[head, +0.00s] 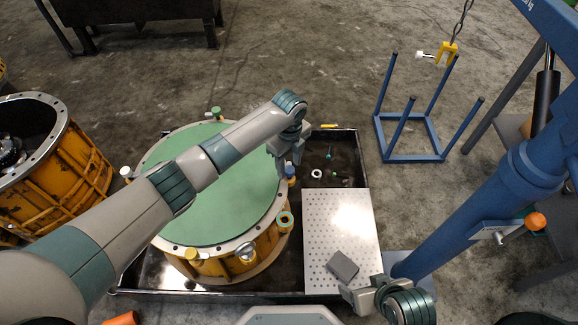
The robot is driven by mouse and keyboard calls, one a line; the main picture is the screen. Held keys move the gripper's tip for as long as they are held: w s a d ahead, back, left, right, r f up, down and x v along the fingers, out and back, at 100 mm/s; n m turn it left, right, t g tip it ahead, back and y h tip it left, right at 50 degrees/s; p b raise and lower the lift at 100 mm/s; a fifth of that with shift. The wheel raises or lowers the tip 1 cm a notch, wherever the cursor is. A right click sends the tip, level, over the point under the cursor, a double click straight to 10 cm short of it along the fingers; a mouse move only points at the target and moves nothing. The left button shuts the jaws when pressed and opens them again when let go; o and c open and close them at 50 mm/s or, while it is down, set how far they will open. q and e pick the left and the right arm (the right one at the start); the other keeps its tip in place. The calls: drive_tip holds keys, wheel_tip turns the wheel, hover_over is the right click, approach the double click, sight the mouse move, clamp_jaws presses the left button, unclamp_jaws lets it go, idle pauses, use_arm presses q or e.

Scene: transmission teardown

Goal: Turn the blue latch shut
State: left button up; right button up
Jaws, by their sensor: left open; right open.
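The blue latch (290,171) sits on the right rim of the round yellow housing (215,264), which has a green top (215,200). My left gripper (287,163) reaches over the green top from the left and points down at the latch. Its jaws are open, close above or beside the latch. They partly hide it, so I cannot tell whether they touch it or how the latch is turned. My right gripper (352,294) is open at the bottom, near the front edge of the perforated plate, apart from the housing.
Other latches stand around the rim: green (216,112), white (126,172), yellow (192,254), grey (246,251) and a teal-orange one (285,219). Small parts lie in the dark tray (349,150). A blue crane column (450,225) stands right.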

use_arm(q)
drive_tip(key=shift+f, duration=0.5)
